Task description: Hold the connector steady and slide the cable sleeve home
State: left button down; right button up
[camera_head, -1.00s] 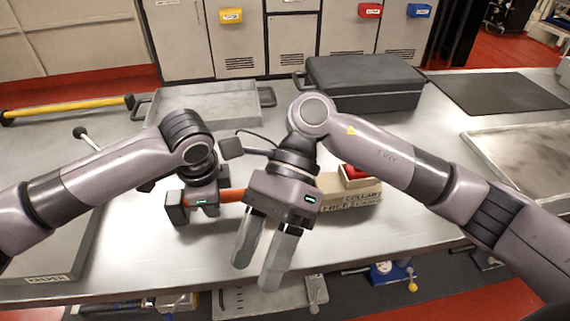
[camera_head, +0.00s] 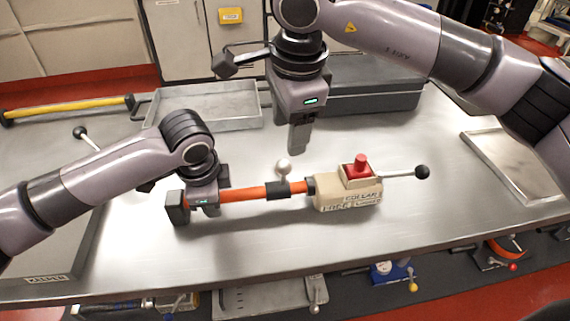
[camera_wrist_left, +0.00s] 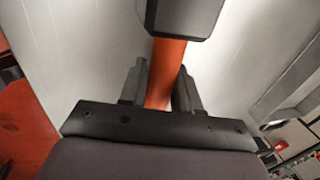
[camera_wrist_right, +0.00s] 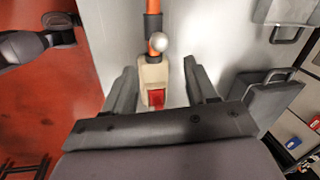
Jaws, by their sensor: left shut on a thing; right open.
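An orange cable (camera_head: 245,194) lies across the bench, with a black block (camera_head: 177,207) at its left end. A black sleeve (camera_head: 277,190) with a pale ball knob (camera_head: 283,167) sits around the cable. My right gripper (camera_head: 298,145) is open and empty, above and behind the sleeve and cream block.
A lever with a black knob (camera_head: 422,172) sticks out right of the cream block. A metal tray (camera_head: 205,107) and a dark case (camera_head: 365,98) stand at the back. Another tray (camera_head: 480,152) lies at the right. The bench front is clear.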

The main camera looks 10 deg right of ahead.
aim_at(286, 162)
jog(key=f, duration=0.3)
jog(key=w+f, duration=0.1)
jog(key=f, duration=0.3)
jog(key=w+f, duration=0.1)
jog(key=f, duration=0.2)
jog(key=shift+a+f, duration=0.2)
